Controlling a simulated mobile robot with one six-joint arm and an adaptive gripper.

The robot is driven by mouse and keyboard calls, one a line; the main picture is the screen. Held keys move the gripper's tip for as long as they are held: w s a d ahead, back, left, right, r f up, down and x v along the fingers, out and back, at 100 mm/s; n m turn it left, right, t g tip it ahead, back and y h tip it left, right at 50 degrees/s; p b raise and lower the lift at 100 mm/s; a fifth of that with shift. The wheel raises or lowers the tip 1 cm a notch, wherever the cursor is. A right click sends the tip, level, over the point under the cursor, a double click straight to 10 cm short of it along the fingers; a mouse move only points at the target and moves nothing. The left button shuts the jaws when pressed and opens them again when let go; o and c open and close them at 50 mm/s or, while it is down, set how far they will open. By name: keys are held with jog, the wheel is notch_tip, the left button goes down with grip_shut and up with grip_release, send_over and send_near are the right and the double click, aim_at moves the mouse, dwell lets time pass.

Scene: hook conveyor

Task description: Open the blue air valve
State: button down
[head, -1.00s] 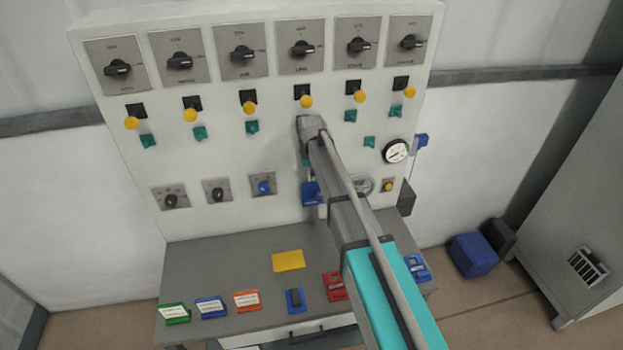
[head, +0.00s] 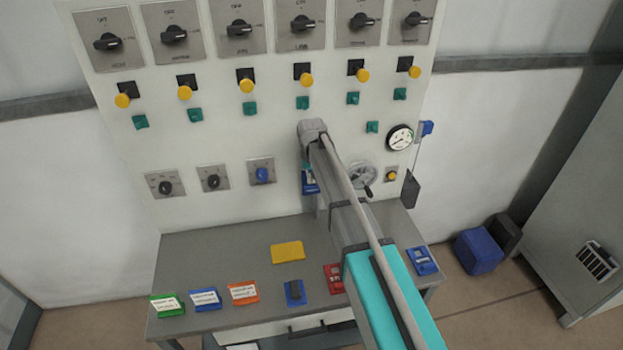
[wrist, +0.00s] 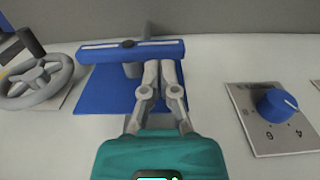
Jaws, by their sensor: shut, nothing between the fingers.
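The blue air valve shows in the wrist view as a blue square plate (wrist: 105,92) with a long blue lever (wrist: 105,50) lying across it, roughly level in that picture. The lever has a pale stripe and a dark pivot. In the head view only part of the blue valve (head: 310,184) shows beside my arm, which hides the rest. My gripper (wrist: 160,66) is shut and empty, its two fingers close together at the right half of the lever. I cannot tell whether the fingertips touch it.
The handwheel (wrist: 37,82) is left of the valve in the wrist view, and a blue knob (wrist: 277,105) is to its right. In the head view, a gauge (head: 400,138) is right of my arm. The grey table (head: 215,255) below holds several coloured tags.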

jog(key=shift+f+b, duration=0.55)
jog(key=shift+f, duration=0.25)
jog(key=shift+w+d+f, duration=0.1)
jog(key=shift+d+f, duration=0.05)
